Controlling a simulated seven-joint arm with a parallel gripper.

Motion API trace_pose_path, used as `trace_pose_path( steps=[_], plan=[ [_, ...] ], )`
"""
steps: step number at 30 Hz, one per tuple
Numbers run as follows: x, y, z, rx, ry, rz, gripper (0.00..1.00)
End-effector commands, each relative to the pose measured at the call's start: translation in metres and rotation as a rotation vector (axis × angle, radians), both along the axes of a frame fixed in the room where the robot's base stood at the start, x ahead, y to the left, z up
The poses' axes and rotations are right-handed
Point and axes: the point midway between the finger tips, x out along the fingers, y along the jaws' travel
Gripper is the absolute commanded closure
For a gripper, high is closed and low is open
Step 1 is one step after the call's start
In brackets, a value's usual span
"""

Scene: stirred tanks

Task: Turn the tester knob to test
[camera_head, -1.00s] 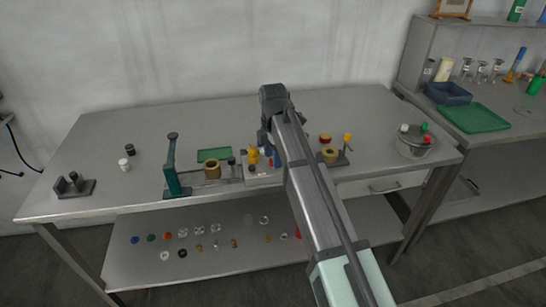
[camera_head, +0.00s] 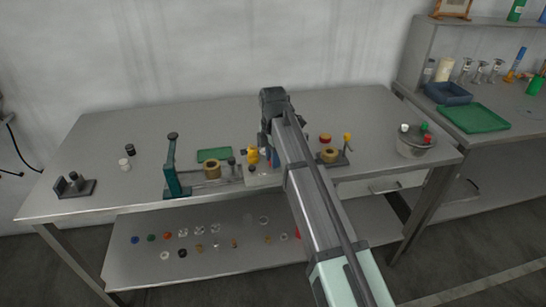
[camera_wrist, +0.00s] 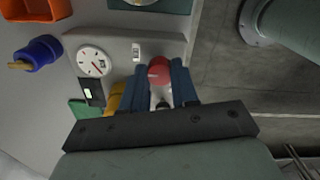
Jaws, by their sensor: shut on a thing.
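The tester (camera_wrist: 115,40) is a pale grey panel in the wrist view, with a round white dial (camera_wrist: 95,62) that has a red needle, and a small white label or switch (camera_wrist: 136,52). A red knob (camera_wrist: 158,70) sits near the panel's edge. My gripper (camera_wrist: 157,75) is shut on the red knob, with one blue finger on each side of it. The knob's exact setting cannot be read. In the head view the tester (camera_head: 262,178) is at the table's front, and my arm partly hides it and my gripper (camera_head: 271,157).
A blue cylinder (camera_wrist: 38,54) and an orange bin (camera_wrist: 35,8) lie near the panel in the wrist view. In the head view, a teal press (camera_head: 171,170) stands left of the tester, and a grey pot (camera_head: 414,145) stands at the right. The table's back is clear.

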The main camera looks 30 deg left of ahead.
Motion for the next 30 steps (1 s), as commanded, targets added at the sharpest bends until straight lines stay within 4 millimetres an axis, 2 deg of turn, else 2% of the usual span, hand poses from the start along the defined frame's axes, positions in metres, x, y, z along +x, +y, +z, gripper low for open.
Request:
trace_pose_path(
  steps=[8, 14, 30],
  plan=[
    [-0.0001, -0.0003, 0.0001, -0.001, 0.001, -0.017, 1.0],
    [0.0, -0.0002, 0.0002, -0.001, 0.001, -0.099, 1.0],
    [0.0003, -0.0002, 0.0004, -0.001, 0.001, -0.575, 1.0]
  ],
)
